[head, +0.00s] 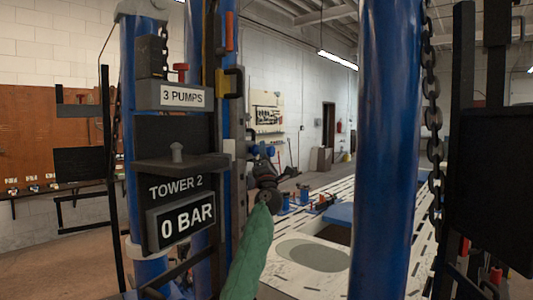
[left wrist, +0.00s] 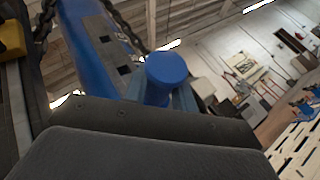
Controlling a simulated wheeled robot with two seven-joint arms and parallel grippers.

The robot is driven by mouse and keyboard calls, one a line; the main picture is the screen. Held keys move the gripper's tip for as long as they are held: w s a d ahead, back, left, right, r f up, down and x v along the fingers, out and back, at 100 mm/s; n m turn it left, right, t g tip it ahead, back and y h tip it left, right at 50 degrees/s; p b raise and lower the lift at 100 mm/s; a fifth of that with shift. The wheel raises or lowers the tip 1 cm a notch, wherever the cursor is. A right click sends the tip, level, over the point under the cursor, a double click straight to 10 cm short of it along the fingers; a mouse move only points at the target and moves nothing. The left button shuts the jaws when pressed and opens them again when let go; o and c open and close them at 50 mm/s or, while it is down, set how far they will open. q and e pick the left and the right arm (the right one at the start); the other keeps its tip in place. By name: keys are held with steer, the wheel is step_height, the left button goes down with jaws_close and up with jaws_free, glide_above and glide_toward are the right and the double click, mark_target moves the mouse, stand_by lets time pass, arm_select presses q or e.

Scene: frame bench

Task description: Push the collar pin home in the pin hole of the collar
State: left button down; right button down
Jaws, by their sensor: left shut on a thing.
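My left gripper (head: 264,170) is dark and sits at the end of a green-sleeved arm, beside the blue tower. It is small and partly lost against the dark rail. In the left wrist view a blue round-headed piece (left wrist: 166,68), which looks like the collar pin, stands up at the far edge of the dark gripper body. The gripper is shut on it; the fingertips are mostly hidden behind that body. A blue post with square holes in a grey strip (left wrist: 108,42) rises just behind the pin head. I cannot make out the collar or its pin hole, nor whether the pin touches it.
The tower carries a "3 PUMPS" box (head: 182,96), a grey shelf (head: 180,162) and a "0 BAR" display (head: 182,223). A thick blue post (head: 388,150) and a hanging chain (head: 432,120) stand to the right. A slotted pale deck (head: 330,205) lies beyond, between the posts.

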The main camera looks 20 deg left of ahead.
arm_select(q)
steer(key=shift+w+a, duration=0.1)
steer(key=shift+a, duration=0.6)
steer(key=c, duration=1.1)
jaws_free()
steer(key=shift+o, duration=0.2)
steer(key=shift+s+d+f, duration=0.15)
steer(key=shift+s+f, duration=0.1)
steer(key=shift+f, duration=0.2)
steer(key=b+v, duration=0.2)
steer(key=v, duration=0.4)
steer(key=shift+s+d+f, duration=0.15)
steer(key=shift+s+f, duration=0.1)
steer(key=shift+s, duration=0.05)
